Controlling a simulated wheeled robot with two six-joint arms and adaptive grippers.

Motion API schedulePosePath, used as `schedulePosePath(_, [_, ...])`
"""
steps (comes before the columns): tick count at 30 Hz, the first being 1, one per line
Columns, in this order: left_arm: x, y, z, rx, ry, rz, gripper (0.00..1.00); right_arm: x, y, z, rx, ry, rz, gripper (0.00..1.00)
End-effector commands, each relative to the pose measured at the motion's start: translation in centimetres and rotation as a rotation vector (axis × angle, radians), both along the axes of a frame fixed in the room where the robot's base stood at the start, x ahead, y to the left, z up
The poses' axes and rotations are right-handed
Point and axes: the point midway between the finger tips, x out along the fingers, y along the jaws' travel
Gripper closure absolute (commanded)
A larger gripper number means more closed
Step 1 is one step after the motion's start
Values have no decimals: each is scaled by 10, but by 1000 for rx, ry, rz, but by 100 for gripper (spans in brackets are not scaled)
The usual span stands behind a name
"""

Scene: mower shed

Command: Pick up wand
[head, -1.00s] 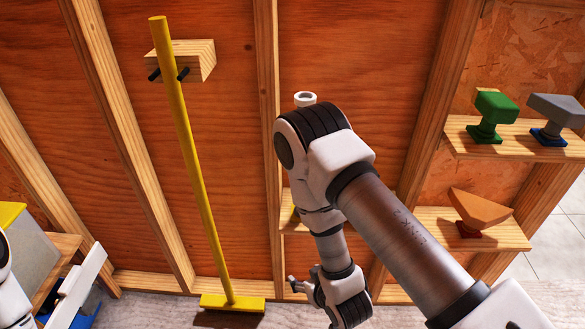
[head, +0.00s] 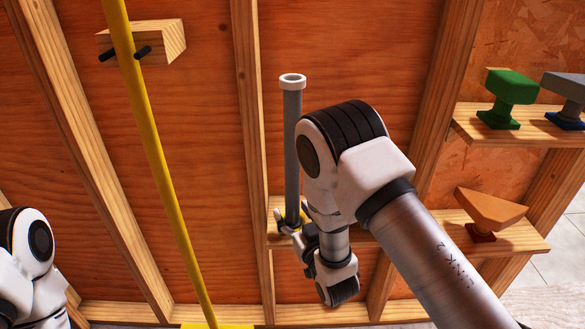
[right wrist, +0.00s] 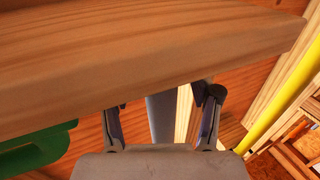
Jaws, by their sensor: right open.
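The wand (head: 292,140) is a grey upright tube with a white ring at its top, standing at a small wooden shelf on the wall in the head view. Its lower end is partly hidden by my right gripper (head: 290,226), which is low on it, just above the shelf. In the right wrist view a grey length, apparently the wand (right wrist: 162,120), shows between the two spread fingers of my right gripper (right wrist: 162,104). The right gripper is open, and I cannot tell whether a finger touches the wand. My left gripper is out of view; only my left arm shows.
The small shelf (head: 276,238) is close to my right gripper; a board (right wrist: 150,65) fills the upper right wrist view. A yellow broom pole (head: 160,160) leans left, near a pegged block (head: 165,42). Right shelves (head: 535,132) hold green (head: 508,90), grey and orange pieces.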

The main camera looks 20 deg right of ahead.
Motion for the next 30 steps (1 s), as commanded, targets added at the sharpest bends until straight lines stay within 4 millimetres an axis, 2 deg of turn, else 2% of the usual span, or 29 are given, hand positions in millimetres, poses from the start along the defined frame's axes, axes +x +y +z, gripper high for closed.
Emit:
schedulePosePath(2, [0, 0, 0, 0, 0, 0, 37, 0, 0, 0, 0, 0, 0, 37])
schedulePosePath(3, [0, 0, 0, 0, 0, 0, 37, 0, 0, 0, 0, 0, 0, 51])
schedulePosePath(7, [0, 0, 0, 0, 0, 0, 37, 0, 0, 0, 0, 1, 0, 97])
schedulePosePath(8, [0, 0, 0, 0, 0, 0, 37, -1, 0, 0, 0, 1, 0, 100])
schedulePosePath(16, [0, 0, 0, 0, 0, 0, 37, -1, 0, 0, 0, 0, 0, 100])
schedulePosePath(19, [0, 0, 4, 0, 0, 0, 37, -1, 0, 9, 0, -1, 0, 100])
schedulePosePath(30, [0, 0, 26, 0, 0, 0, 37, 0, 0, 91, 0, -3, 0, 100])
